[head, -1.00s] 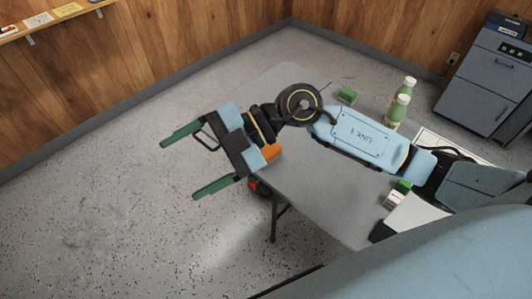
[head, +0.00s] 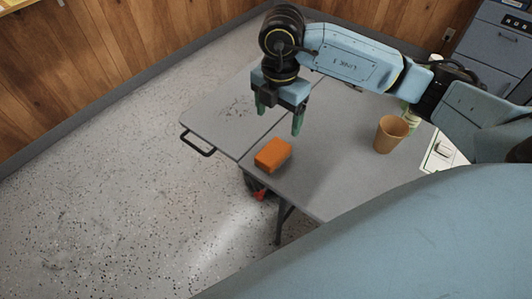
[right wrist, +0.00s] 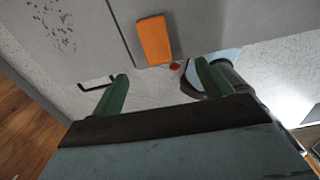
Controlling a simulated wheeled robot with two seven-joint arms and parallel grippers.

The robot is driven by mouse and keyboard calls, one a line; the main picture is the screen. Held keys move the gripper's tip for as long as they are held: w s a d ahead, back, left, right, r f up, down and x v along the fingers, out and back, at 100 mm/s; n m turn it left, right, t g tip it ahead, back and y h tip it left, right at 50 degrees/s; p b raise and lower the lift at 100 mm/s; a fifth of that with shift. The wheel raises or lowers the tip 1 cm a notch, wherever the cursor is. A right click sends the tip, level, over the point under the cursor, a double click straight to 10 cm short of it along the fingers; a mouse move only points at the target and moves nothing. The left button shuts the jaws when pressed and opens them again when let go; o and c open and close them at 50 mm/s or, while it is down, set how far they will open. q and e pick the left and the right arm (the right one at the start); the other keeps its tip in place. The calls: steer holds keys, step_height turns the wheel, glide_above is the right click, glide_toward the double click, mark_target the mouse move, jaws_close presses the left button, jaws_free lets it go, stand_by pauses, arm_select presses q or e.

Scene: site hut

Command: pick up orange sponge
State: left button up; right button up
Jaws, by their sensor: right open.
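The orange sponge (head: 273,154) lies on the grey table (head: 330,185) near its left front edge. It also shows at the top middle of the right wrist view (right wrist: 154,40). My right gripper (head: 280,115) is open and empty, with its green fingers pointing down over the table. In the head view it is just beyond the sponge and apart from it. In the right wrist view the fingers (right wrist: 161,70) are spread and the sponge shows beyond their tips, with nothing between them. My left gripper is not in view.
A tan cup (head: 391,134) stands on the table right of the sponge. A bottle (head: 411,116) is partly hidden behind my right arm. A black handle (head: 198,146) sticks out at the table's left edge. The table between sponge and cup is clear.

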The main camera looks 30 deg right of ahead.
step_height(320, 180, down, 2)
steer(key=w, duration=0.1)
steer(key=b, duration=0.2)
glide_above(273, 151)
step_height(273, 151, down, 7)
steer(key=shift+s+d+r, duration=0.1)
steer(key=shift+f+b, duration=0.75)
steer(key=shift+f, duration=2.25)
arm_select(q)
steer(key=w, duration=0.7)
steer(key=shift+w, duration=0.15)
